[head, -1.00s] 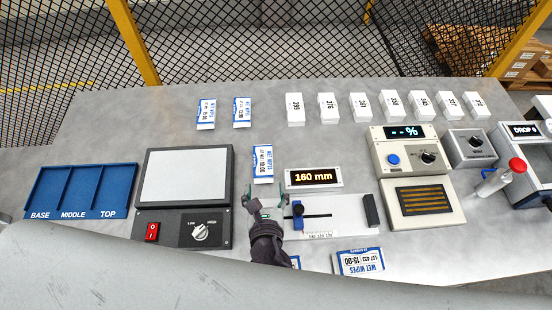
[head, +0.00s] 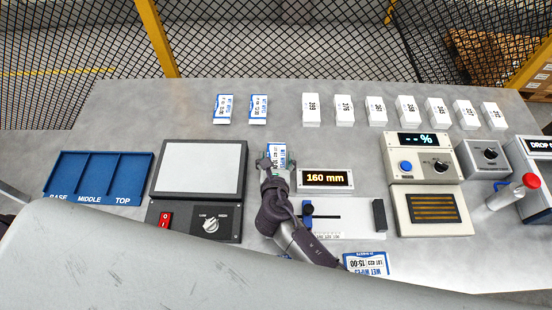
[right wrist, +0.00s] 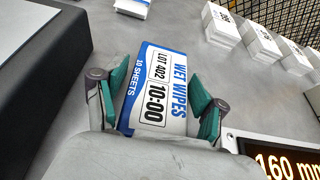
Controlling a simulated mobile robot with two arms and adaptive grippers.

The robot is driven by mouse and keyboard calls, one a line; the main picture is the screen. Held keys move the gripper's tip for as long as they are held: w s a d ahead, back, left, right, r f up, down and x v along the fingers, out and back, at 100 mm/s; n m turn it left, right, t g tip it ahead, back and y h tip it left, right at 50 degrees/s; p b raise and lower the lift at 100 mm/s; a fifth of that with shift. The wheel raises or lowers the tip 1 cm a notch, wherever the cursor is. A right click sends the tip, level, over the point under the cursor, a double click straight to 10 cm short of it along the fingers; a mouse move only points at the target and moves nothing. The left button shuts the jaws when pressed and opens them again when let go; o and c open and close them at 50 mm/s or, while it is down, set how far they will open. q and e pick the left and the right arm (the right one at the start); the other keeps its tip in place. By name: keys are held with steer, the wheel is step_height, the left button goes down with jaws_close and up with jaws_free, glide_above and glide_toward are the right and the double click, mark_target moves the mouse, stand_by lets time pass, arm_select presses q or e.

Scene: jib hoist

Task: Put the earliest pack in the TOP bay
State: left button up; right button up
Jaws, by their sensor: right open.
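A white and blue wet wipes pack (head: 276,154) lies on the table right of the scale-like plate. In the right wrist view this pack (right wrist: 157,88) reads LOT 402, 10:00. My right gripper (head: 273,161) is open, with its fingers (right wrist: 161,88) on either side of the pack. Two more packs, a left one (head: 223,109) and a right one (head: 258,109), lie at the back; their times are too small to read surely. Another pack (head: 367,263), marked 15:00, lies at the front. The blue tray (head: 103,156) has BASE, MIDDLE and TOP bays, all empty. My left gripper is not seen.
A grey-plated device (head: 198,168) stands between tray and pack. A 160 mm display (head: 325,178) and slide gauge (head: 345,219) are close on the right. Several white blocks (head: 344,109) line the back.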

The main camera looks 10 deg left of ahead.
steer(key=c, duration=1)
steer(key=shift+r, duration=0.1)
steer(key=shift+c, duration=0.2)
